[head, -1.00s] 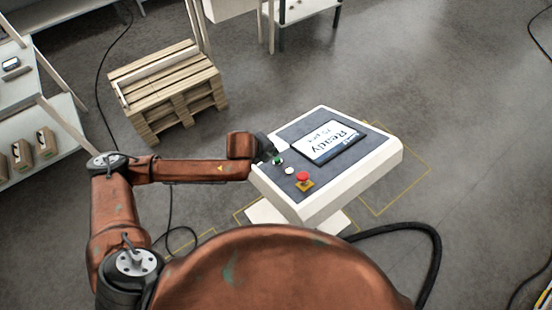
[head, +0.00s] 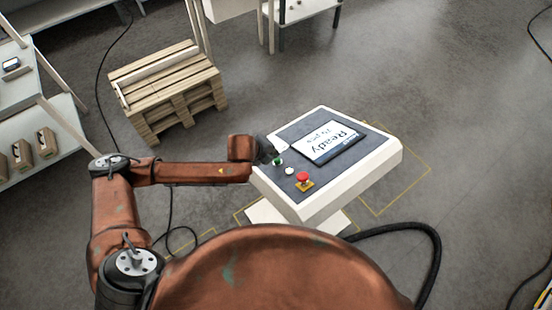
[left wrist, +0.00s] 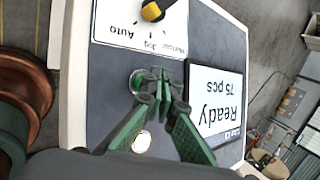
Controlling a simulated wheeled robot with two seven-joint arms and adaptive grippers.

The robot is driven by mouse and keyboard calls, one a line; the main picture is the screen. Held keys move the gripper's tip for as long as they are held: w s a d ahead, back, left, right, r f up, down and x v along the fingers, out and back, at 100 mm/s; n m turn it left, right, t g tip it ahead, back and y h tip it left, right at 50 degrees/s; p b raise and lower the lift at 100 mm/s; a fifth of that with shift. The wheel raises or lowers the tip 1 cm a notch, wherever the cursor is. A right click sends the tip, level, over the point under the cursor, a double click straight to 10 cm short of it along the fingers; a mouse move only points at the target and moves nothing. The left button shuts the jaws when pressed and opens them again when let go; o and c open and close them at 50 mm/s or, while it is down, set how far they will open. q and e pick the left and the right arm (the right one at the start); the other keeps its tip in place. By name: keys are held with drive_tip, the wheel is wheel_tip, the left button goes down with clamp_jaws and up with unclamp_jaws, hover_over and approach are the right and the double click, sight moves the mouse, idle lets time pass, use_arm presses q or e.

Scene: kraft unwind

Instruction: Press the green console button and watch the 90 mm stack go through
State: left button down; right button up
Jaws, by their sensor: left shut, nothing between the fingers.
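The console (head: 345,185) is a white, slanted box with a dark top. Its green button (head: 278,161) sits at the near left of the panel, beside a white button (head: 289,171). My left gripper (head: 276,153) is just over the panel at the green button. In the left wrist view its green fingers (left wrist: 163,84) are together and empty. A ringed button (left wrist: 136,80) shows beside the fingertips, partly covered by them; I cannot tell whether they touch it. The screen (left wrist: 215,100) reads "Ready" and "75 pcs". My right gripper and the stack are not seen.
A red mushroom button (head: 303,177) on a yellow base is close by on the panel. A yellow selector knob (left wrist: 152,11) is marked Auto, Jog and Manual. A wooden pallet stack (head: 170,95) stands behind my left arm.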

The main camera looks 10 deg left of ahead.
use_arm(q)
drive_tip(key=shift+s+d+f, duration=0.25)
drive_tip(key=shift+f, duration=0.4)
idle(1.0)
drive_tip(key=shift+r, duration=0.1)
drive_tip(key=shift+w+a+r+p, duration=0.15)
drive_tip(key=shift+r+p, duration=0.3)
drive_tip(key=shift+p, duration=0.1)
drive_tip(key=shift+w+a+r+p, duration=0.15)
drive_tip(key=shift+r+p, duration=0.25)
drive_tip(key=shift+p, duration=0.1)
drive_tip(key=r+p, duration=0.1)
drive_tip(key=w+a+r+p, duration=0.1)
drive_tip(key=r+p, duration=0.2)
drive_tip(key=p, duration=0.1)
drive_tip(key=shift+w+a+r, duration=0.25)
drive_tip(key=shift+r, duration=0.05)
